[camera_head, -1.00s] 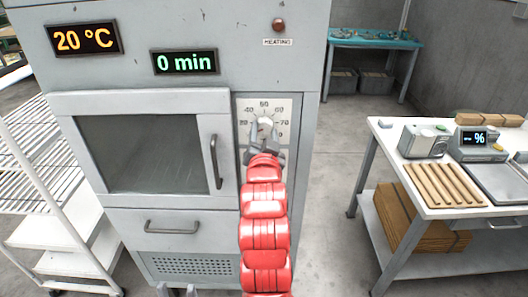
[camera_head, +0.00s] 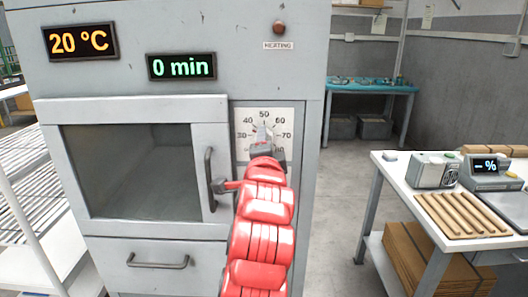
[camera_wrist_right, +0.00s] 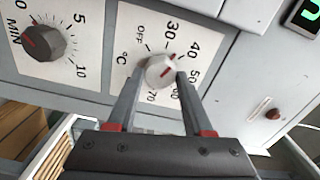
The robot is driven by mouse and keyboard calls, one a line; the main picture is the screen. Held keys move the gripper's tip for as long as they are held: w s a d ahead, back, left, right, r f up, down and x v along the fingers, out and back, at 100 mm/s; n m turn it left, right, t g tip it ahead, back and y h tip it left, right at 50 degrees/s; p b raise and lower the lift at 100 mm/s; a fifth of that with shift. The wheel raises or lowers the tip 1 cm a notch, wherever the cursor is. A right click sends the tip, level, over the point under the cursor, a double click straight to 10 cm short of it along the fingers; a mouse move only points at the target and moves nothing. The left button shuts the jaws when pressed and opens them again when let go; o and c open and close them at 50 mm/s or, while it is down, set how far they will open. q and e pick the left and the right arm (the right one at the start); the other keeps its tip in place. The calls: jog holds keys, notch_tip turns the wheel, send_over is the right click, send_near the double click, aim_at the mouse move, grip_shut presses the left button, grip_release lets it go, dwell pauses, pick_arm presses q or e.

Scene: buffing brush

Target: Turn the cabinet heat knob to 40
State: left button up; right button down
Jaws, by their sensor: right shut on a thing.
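My right gripper (camera_wrist_right: 155,80) is shut on the knob, a finger on either side. In the head view my right gripper (camera_head: 264,132) covers most of the knob, below the 50 mark. The cabinet (camera_head: 230,75) shows 20 °C on its orange display (camera_head: 80,41). My left gripper is out of view.
The minute knob (camera_wrist_right: 43,43) is beside the heat dial in the wrist view. The cabinet door handle (camera_head: 210,178) is close to my right arm. A HEATING lamp (camera_head: 279,27) sits above the dial. A white table (camera_head: 400,180) stands at right.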

jog(key=shift+m, duration=1.5)
jog(key=shift+c, duration=1.5)
grip_release()
jog(key=shift+s, duration=0.15)
jog(key=s+b, duration=0.5)
jog(key=s, duration=1.2)
jog(key=shift+b, duration=0.35)
